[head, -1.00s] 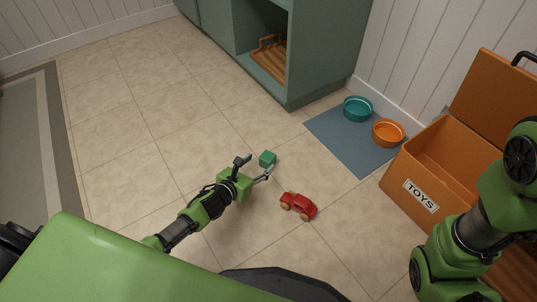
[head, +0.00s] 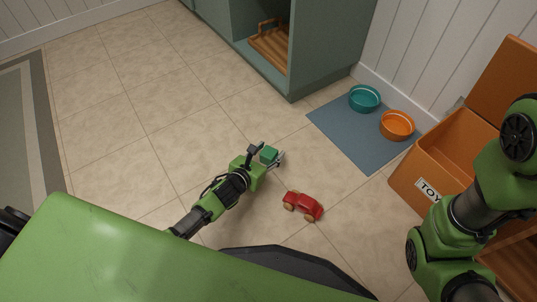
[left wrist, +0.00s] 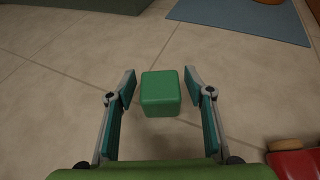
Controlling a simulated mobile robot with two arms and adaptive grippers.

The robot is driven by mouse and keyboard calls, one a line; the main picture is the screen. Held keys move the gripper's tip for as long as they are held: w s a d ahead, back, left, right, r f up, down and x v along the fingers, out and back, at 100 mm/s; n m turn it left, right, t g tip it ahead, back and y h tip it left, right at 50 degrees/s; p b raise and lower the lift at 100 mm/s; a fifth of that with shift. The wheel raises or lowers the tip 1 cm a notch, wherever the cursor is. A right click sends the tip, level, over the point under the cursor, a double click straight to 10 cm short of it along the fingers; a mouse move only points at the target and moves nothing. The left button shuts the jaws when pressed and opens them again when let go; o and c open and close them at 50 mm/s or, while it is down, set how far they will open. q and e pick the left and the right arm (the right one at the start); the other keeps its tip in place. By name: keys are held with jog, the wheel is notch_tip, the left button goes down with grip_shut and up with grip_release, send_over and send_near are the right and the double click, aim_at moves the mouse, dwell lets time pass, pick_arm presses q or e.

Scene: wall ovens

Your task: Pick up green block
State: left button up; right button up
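The green block (head: 268,154) is on the tiled floor in the head view. In the left wrist view the green block (left wrist: 160,93) sits between the two fingertips of my left gripper (left wrist: 160,88), with a gap on each side. My left gripper (head: 266,155) is open around the block in the head view, and its fingers do not appear to touch it. My right arm shows at the right edge of the head view, but its gripper is not in view.
A red toy car (head: 302,206) stands just right of the left gripper. An orange toy box (head: 408,181) is at the right. A blue mat (head: 345,145) bears a teal bowl (head: 364,98) and an orange bowl (head: 397,125).

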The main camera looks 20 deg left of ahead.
pick_arm(q)
jog(key=c, duration=0.7)
jog(key=shift+c, duration=0.2)
jog(key=shift+r, duration=0.1)
